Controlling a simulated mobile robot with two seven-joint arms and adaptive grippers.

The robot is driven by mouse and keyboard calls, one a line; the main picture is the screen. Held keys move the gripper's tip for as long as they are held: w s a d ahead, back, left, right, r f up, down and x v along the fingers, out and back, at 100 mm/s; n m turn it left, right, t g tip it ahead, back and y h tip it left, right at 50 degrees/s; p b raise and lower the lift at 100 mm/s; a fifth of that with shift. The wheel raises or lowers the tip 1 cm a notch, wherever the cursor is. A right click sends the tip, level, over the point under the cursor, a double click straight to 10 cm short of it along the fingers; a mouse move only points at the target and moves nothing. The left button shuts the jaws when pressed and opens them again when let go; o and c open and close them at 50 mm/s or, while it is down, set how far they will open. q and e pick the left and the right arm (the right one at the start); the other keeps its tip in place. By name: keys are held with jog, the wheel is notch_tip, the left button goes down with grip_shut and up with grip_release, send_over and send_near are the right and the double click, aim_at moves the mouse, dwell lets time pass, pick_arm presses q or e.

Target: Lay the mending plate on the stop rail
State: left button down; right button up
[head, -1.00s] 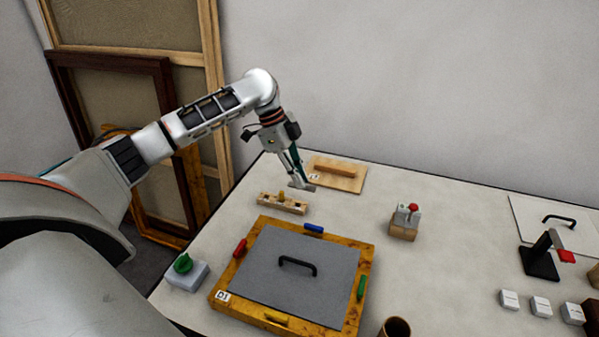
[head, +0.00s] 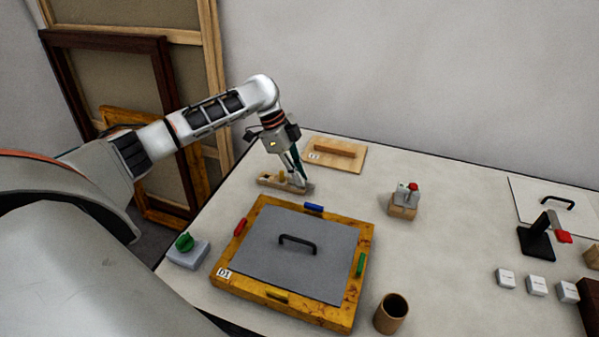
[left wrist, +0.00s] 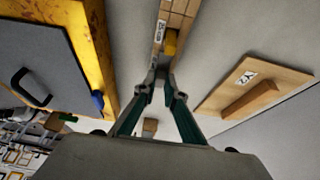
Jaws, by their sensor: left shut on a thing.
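The stop rail (head: 268,180), a low wooden strip with light patches and an upright yellow peg, lies on the table behind the framed panel. It also shows ahead of the fingers in the left wrist view (left wrist: 178,20), with its yellow peg (left wrist: 170,42). My left gripper (head: 299,182) points down at the rail's right end, shut on the mending plate (head: 305,190), a small flat grey piece. The fingers largely hide the plate, and I cannot tell whether it touches the rail. In the left wrist view the fingertips (left wrist: 159,82) are close together. My right gripper is out of view.
A yellow-framed grey panel (head: 320,250) with a black handle lies in front. A wooden board with a raised bar (head: 340,163) lies behind. A green-knobbed box (head: 188,254), a brown cup (head: 391,314) and a red-topped block (head: 404,204) stand around.

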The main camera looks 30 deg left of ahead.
pick_arm(q)
jog(key=c, duration=2)
grip_release()
jog(key=v, duration=1.2)
jog(key=shift+s, duration=0.1)
